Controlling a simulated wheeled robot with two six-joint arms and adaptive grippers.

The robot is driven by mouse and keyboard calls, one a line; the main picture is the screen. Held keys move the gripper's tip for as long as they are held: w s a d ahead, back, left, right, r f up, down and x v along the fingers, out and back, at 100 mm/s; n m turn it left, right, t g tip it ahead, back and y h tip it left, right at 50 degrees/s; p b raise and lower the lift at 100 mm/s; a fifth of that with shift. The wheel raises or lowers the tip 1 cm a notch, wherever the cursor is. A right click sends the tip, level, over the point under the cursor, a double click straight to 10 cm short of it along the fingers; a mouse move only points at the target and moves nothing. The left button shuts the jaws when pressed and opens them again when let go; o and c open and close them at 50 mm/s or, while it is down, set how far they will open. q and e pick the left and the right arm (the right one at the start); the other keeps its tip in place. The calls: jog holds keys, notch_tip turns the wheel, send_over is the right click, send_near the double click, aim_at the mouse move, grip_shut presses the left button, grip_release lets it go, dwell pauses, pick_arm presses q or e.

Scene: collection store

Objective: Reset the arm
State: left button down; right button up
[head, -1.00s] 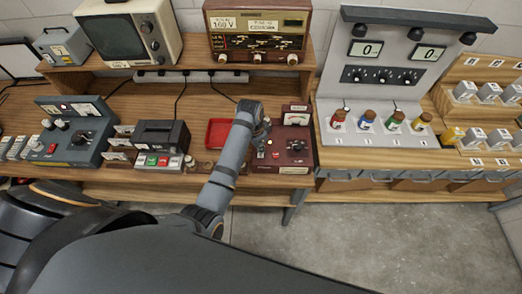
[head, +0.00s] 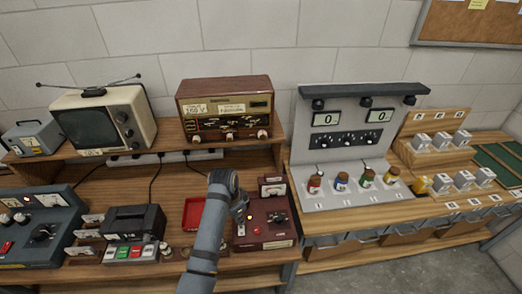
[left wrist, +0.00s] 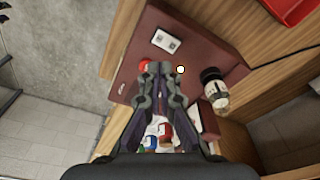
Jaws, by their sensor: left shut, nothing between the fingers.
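My left arm, grey, rises from the bottom middle of the head view, and its dark left gripper (head: 241,208) is partly hidden at the left edge of a maroon instrument box (head: 268,217). In the left wrist view the left gripper (left wrist: 156,70) has its two fingers together with nothing between them. The fingers are over the maroon box (left wrist: 190,40), near its red button (left wrist: 144,65) and a small lit lamp (left wrist: 180,69). Whether they touch it I cannot tell. My right gripper is not in view.
A red tray (head: 192,212) lies left of the maroon box, with a black device (head: 135,221) further left. A radio (head: 226,108) and a television (head: 103,118) stand on the shelf. Open floor (head: 395,272) shows at lower right.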

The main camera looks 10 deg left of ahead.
pick_arm(q)
jog(key=s+a+r+n+t+y, duration=0.1)
jog(key=s+a+n, duration=0.35)
jog(key=s, duration=0.55)
jog(key=s+a+r+n+t+y, duration=0.1)
jog(key=s+a+n, duration=0.35)
jog(key=s, duration=0.55)
notch_tip(320, 180, down, 31)
jog(key=s+a+b, duration=0.1)
jog(key=a+b, duration=0.2)
jog(key=b, duration=0.4)
jog(key=s+f+g+b, duration=0.1)
jog(key=s+f+b, duration=0.2)
jog(key=s+f, duration=0.6)
jog(key=s+a+f+g+b, duration=0.1)
jog(key=s+f+b, duration=0.2)
jog(key=s+f, duration=0.7)
notch_tip(320, 180, down, 5)
jog(key=shift+s+f+m, duration=0.15)
jog(key=shift+m, duration=0.15)
